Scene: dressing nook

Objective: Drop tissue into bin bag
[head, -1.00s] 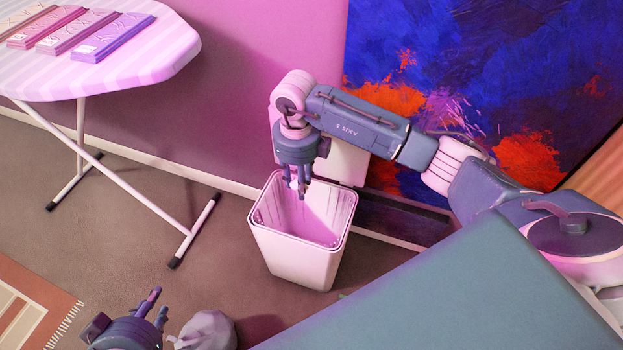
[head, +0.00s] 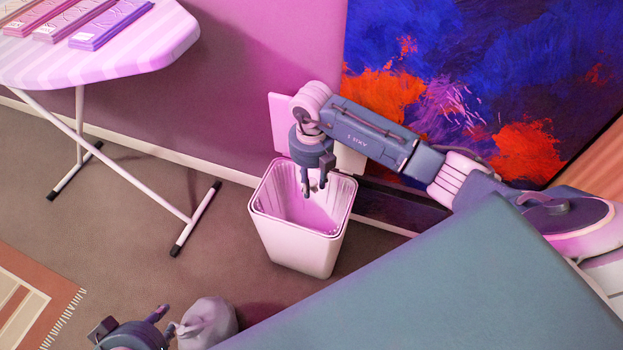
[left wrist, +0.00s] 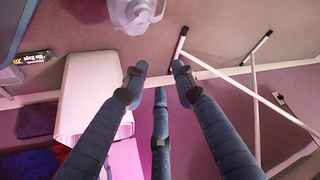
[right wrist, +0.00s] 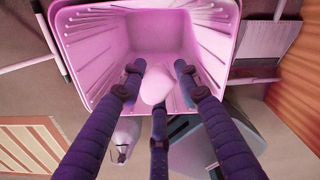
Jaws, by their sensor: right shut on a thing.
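My right gripper (head: 315,190) hangs fingers-down at the mouth of the white bin (head: 303,250). It is shut on the tissue, a small pale ball (right wrist: 157,85) between its fingers in the right wrist view. That view shows the bin's ribbed inner walls and bare floor beyond the tissue; I cannot tell whether a bag lines it. A grey tied bag (head: 208,322) sits on the floor at the bottom of the head view. My left gripper (head: 162,320) is just left of that bag in the picture. Its fingers (left wrist: 157,85) are apart with nothing between them.
An ironing board (head: 110,62) with flat boxes stands at the left, its legs on the floor. A dark box labelled Bin Bags (left wrist: 35,58) shows in the left wrist view. A painting (head: 480,80) is behind my right arm. A fringed rug (head: 30,300) lies lower left.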

